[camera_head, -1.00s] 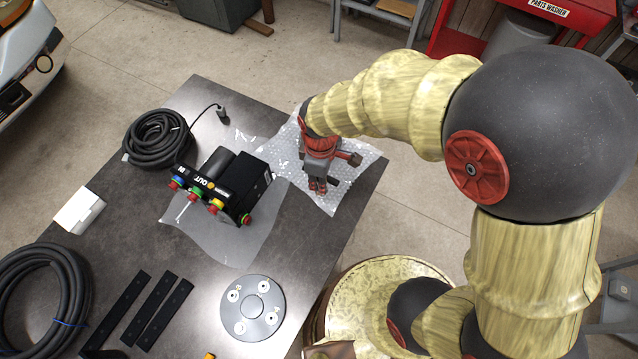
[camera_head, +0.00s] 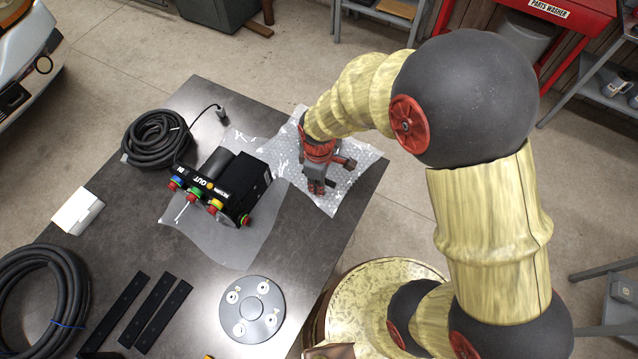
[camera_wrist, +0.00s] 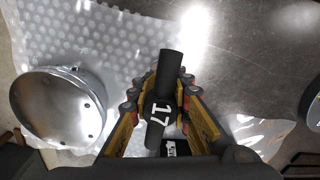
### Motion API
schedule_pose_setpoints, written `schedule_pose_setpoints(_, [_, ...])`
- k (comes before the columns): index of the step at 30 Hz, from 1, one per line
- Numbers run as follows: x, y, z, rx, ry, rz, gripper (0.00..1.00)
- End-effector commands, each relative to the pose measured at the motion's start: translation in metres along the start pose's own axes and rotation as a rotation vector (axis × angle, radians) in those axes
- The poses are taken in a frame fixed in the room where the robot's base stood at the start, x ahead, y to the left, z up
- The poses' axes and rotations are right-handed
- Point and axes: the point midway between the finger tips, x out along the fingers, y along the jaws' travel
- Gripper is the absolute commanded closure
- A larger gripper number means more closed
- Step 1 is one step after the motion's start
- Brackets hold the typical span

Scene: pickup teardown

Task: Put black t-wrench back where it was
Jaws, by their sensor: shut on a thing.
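The black t-wrench shows in the wrist view (camera_wrist: 171,68) as a dark bar with a white "17" on its middle. It lies between the fingers of my gripper (camera_wrist: 160,100), which are shut on it. In the head view my gripper (camera_head: 316,190) points down over the bubble wrap (camera_head: 345,185) at the table's right side. The wrench is mostly hidden there by the gripper. I cannot tell whether the wrench touches the wrap.
Left of my gripper is a black box with coloured caps (camera_head: 238,190) on a clear sheet. A round grey disc (camera_head: 252,308), black strips (camera_head: 158,310) and a coiled hose (camera_head: 158,138) lie on the dark table (camera_head: 330,232). The table's right edge is close.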

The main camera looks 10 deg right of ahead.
Motion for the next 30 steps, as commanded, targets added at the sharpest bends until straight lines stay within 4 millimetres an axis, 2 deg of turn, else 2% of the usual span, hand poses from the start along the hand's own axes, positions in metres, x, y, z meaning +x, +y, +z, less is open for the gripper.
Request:
schedule_pose_setpoints(12, [0.002,-0.001,0.001,0.000,-0.001,-0.001,0.63])
schedule_pose_setpoints(21, [-0.001,-0.001,0.000,0.000,-0.001,-0.001,0.63])
schedule_pose_setpoints(26, [-0.017,0.001,-0.001,0.000,0.002,0.002,0.63])
schedule_pose_setpoints(30, [-0.045,0.001,-0.001,0.000,0.003,0.004,0.63])
